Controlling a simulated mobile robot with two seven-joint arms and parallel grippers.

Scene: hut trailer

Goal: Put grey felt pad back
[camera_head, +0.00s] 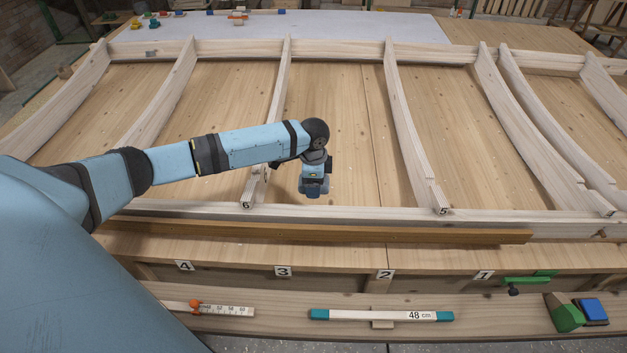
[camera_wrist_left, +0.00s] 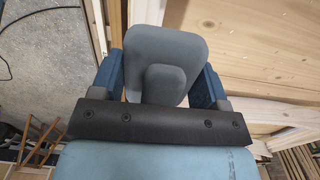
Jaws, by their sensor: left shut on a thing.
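My left gripper (camera_head: 314,190) hangs in the bay between the ribs labelled 6 (camera_head: 275,110) and 5 (camera_head: 410,140), over the wooden panel (camera_head: 340,130). In the left wrist view a grey, rounded slab with a smaller raised block, which I take as the grey felt pad (camera_wrist_left: 165,42), sits between my blue fingers, and the gripper is shut on it. The head view does not clearly show the pad, as the gripper hides it. I cannot tell whether it touches the panel. My right gripper is not in view.
A long brown strip (camera_head: 330,233) lies along the front. A small grey piece (camera_head: 151,53) sits on the far beam.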

